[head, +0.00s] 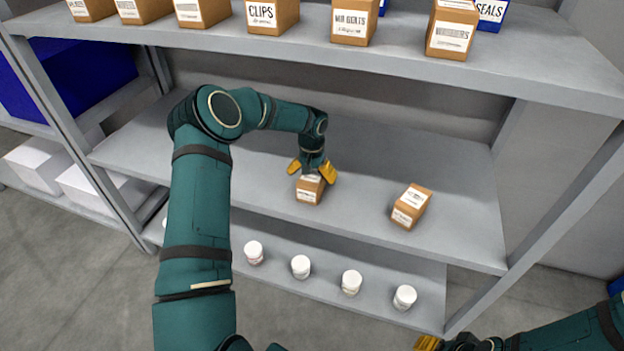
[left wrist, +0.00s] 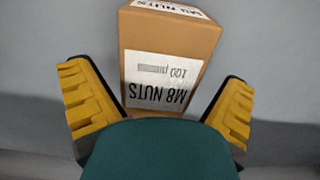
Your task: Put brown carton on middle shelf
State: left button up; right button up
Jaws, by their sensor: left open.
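A brown carton (head: 309,192) with white labels stands on the middle shelf (head: 360,205), below my left gripper (head: 312,171). In the left wrist view the carton (left wrist: 190,45) reads "M8 NUTS" and lies between and beyond the yellow fingers. My left gripper is open, with a finger to either side of the carton's top; I cannot tell whether they touch it. A second brown carton (head: 411,206) stands on the same shelf to the right. Only a yellow fingertip of my right gripper (head: 428,343) shows at the bottom edge.
The top shelf (head: 420,60) holds several brown cartons, such as the "CLIPS" carton (head: 271,14), and overhangs the middle shelf. Several white jars, one of them a jar (head: 300,266), stand on the lower shelf. The middle shelf is clear between its two cartons.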

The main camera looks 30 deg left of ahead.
pick_arm(q)
jog(key=shift+r+p, duration=0.5)
jog(key=shift+r, duration=2.3)
